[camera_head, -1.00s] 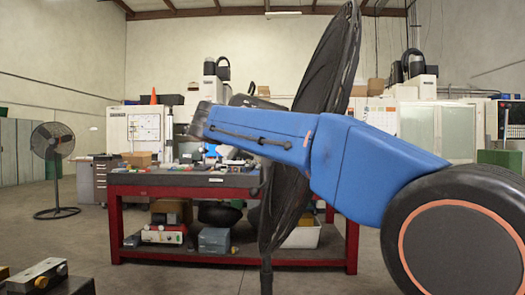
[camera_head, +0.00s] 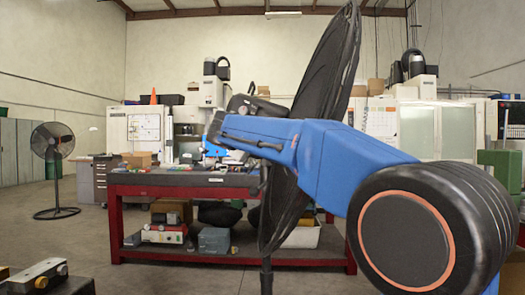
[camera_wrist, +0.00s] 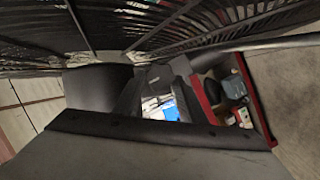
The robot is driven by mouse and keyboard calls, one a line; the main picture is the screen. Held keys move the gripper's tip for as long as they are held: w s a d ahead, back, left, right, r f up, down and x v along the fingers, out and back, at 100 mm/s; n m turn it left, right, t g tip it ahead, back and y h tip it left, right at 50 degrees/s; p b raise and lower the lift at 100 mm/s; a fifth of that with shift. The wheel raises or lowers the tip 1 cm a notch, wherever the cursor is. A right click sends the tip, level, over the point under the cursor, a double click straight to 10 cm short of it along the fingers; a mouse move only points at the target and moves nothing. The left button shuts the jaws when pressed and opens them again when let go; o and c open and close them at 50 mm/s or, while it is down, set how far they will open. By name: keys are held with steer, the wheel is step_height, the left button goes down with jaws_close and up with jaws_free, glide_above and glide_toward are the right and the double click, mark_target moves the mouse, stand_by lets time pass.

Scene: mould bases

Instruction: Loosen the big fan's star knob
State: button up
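The big fan (camera_head: 330,75) stands in the foreground of the head view, its dark round cage seen nearly edge-on above a dark pole (camera_head: 266,275). My blue arm crosses in front of it and hides its middle. A dark housing (camera_head: 243,103) shows just above my arm. I cannot make out the star knob with certainty in either view. In the wrist view the fan's cage (camera_wrist: 190,25) fills the top, close to my gripper. My gripper (camera_wrist: 158,72) shows two dark fingers spread apart, with background visible between them and nothing held.
A red-framed workbench (camera_head: 115,225) with tools on top and boxes below stands behind the fan. A smaller pedestal fan (camera_head: 52,140) is far left. A metal block with a brass-coloured knob (camera_head: 40,275) is at the lower left.

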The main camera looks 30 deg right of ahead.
steer(key=c, duration=0.5)
steer(key=shift+o, duration=0.2)
steer(key=n+h, duration=0.1)
steer(key=n, duration=0.2)
steer(key=f+n+t+h, duration=0.1)
steer(key=n, duration=0.3)
steer(key=n+t+h, duration=0.1)
steer(key=n, duration=0.3)
steer(key=shift+f+h, duration=0.25)
steer(key=shift+h, duration=0.15)
steer(key=shift+n, duration=0.3)
